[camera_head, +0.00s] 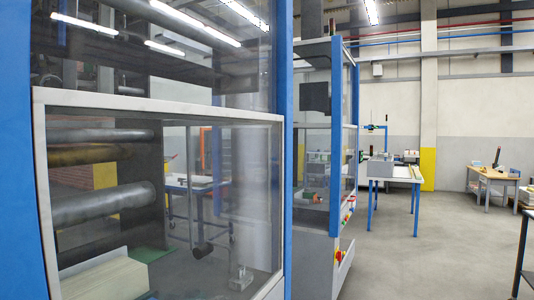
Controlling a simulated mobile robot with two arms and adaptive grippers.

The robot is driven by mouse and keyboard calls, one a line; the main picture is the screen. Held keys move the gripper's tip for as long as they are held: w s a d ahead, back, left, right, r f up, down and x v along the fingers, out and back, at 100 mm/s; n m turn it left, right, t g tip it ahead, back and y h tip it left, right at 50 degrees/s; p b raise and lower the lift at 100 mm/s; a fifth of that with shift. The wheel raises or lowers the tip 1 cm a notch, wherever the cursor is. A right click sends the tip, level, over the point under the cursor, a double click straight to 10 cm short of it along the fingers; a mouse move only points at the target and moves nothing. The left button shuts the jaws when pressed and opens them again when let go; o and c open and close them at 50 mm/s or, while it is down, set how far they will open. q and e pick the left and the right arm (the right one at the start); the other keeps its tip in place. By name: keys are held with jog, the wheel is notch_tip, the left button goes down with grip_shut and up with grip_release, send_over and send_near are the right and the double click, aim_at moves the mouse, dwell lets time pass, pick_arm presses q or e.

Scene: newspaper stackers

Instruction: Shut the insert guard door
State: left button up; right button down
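A clear guard panel with a pale metal frame (160,107) fills the lower left of the head view, in the blue-framed machine close in front of me. I take it to be the insert guard door; no label shows. Its top rail and both sides are visible, but its lower left is cut off by the picture edge. I cannot tell whether it stands shut or ajar. Through the pane I see dark rollers (98,205) and a stack of pale paper (105,280). Neither of my grippers is in view.
A blue post (281,130) borders the panel on the right. Beyond it stands a second blue-framed cabinet with red and yellow buttons (339,254). Open grey floor (420,260) lies to the right. A blue-legged table (390,172) and a wooden desk (493,175) stand farther back.

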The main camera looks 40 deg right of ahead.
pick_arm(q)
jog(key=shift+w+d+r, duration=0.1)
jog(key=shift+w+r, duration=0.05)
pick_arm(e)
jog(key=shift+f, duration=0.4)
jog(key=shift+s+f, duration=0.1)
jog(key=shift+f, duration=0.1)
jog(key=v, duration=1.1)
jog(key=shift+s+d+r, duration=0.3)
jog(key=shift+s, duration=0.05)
